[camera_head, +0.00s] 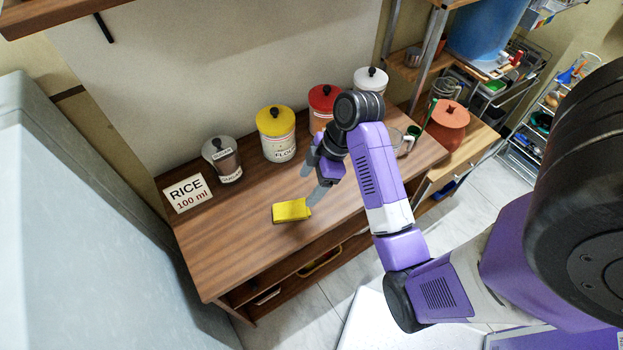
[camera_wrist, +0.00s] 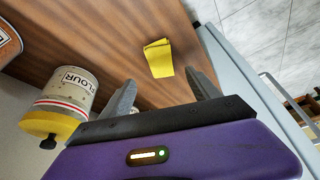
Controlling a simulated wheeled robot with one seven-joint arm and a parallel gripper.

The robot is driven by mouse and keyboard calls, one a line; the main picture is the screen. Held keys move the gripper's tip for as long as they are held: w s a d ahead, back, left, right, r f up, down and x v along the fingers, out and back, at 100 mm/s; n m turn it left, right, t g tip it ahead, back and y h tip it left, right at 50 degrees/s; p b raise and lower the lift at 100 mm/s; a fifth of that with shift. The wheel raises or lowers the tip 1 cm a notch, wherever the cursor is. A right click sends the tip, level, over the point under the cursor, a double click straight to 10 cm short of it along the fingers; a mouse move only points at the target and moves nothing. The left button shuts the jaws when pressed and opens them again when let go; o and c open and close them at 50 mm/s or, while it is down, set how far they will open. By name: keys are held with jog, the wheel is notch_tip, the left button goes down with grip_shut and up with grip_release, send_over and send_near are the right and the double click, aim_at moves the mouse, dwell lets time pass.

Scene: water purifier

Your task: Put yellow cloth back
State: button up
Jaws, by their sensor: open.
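The yellow cloth (camera_head: 291,210) lies folded on the brown wooden counter (camera_head: 233,248), near its front edge. It also shows in the wrist view (camera_wrist: 159,58), beyond the fingertips and toward the right finger. My gripper (camera_head: 314,181) is beside the cloth in the head view, with one grey finger reaching close to the cloth's right end. In the wrist view my gripper (camera_wrist: 160,92) has its two fingers wide apart with nothing between them. I cannot tell whether a finger touches the cloth.
A yellow-lidded flour canister (camera_head: 276,134) stands behind the cloth, with a sugar jar (camera_head: 222,160), a red-lidded canister (camera_head: 323,107) and a white-lidded canister (camera_head: 370,82) along the wall. A rice sign (camera_head: 187,193) is at the left. The counter left of the cloth is clear.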

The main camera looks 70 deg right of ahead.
jog(key=shift+r, duration=0.4)
jog(key=shift+s+r, duration=0.1)
jog(key=shift+s+d, duration=0.1)
jog(key=s+a+f+m+t+h, duration=0.3)
jog(key=s+a+t+h, duration=0.1)
jog(key=s+h, duration=0.1)
jog(key=s+a+r+m+t+y, duration=0.1)
jog(key=s+a+r+t, duration=0.2)
jog(key=a+r, duration=0.5)
jog(key=s+a+r+m+t+y, duration=0.1)
jog(key=s+a+r+t, duration=0.3)
jog(key=a+r, duration=0.4)
jog(key=shift+s+a+m+y, duration=0.3)
jog(key=shift+s+a+m, duration=0.55)
jog(key=shift+a, duration=0.15)
